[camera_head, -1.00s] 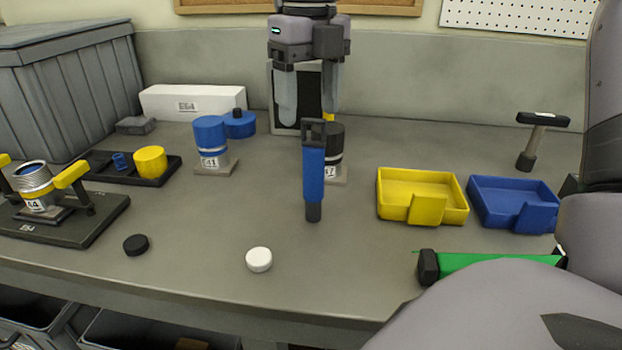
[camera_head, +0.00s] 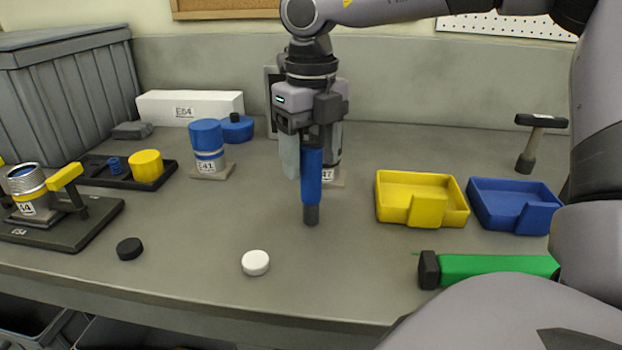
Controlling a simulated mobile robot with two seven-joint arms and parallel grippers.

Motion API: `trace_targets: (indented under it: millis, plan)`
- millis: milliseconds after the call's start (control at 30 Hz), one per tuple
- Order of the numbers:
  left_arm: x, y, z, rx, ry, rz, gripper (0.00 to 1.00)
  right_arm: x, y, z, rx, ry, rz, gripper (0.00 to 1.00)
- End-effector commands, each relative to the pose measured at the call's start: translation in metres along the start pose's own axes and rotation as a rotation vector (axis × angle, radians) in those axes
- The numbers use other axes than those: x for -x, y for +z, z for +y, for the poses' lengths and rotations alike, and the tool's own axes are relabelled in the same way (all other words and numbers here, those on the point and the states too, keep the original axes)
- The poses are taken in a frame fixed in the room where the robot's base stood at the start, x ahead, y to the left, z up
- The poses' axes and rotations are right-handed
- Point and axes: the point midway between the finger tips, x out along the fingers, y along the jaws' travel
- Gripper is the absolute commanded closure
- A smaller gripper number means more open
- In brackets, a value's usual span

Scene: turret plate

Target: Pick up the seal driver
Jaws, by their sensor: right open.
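A blue upright tool with a black lower tip (camera_head: 312,185), which I take to be the seal driver, stands in the middle of the bench. My right gripper (camera_head: 310,163) points down over it. The fingers are open, one on each side of the tool's upper part in this view. The tool's top is hidden behind the gripper body, and I cannot tell whether the fingers touch it. My left gripper is not in view.
Behind the tool stands a labelled can, mostly hidden. A blue-topped can (camera_head: 207,140), white disc (camera_head: 255,262) and black disc (camera_head: 130,249) lie left.

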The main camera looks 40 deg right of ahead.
Motion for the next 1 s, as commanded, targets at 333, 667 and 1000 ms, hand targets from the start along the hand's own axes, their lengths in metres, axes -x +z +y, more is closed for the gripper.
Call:
trace_targets:
  millis: [333,667,1000]
  plan:
    - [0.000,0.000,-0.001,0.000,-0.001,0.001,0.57,0.001,0.000,0.000,0.000,0.000,-0.002,0.99]
    - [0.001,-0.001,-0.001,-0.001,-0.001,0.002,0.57,0.009,0.001,0.000,0.000,-0.001,-0.004,0.99]
    - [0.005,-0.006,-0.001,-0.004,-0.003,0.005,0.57,0.079,0.002,0.000,-0.002,-0.002,-0.008,0.99]
